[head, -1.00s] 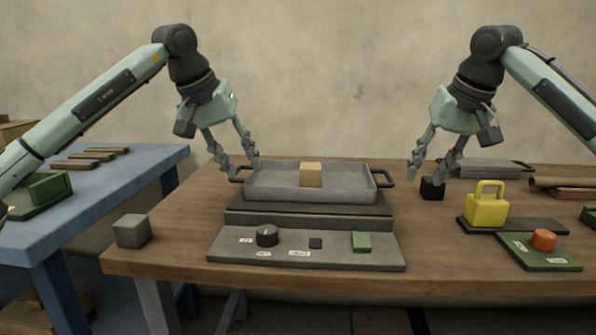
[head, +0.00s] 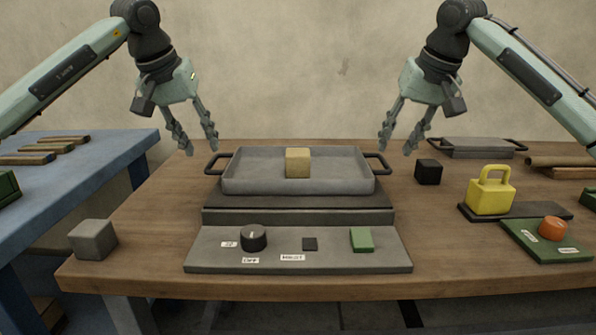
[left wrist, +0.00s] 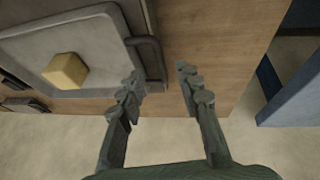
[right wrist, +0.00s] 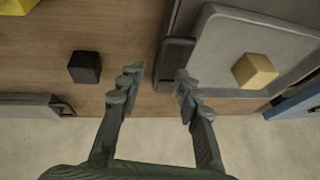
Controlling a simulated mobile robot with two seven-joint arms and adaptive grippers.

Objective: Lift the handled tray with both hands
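The grey handled tray (head: 330,184) sits level on a dark raised stand in the middle of the table, with a tan block (head: 298,163) in it. Its left handle (head: 212,163) and right handle (head: 379,163) are dark loops. My left gripper (head: 200,151) is open and empty, above and behind the left handle; in the left wrist view the handle (left wrist: 152,60) is beside its fingers. My right gripper (head: 396,151) is open and empty, just behind the right handle, which also shows in the right wrist view (right wrist: 172,60). Contact with either handle is not visible.
A control panel (head: 330,262) stands in front of the stand. A black cube (head: 428,172), a yellow weight (head: 490,195) and another grey tray (head: 475,149) are to the right. A grey cube (head: 92,240) is at the left. A blue table (head: 100,175) stands further left.

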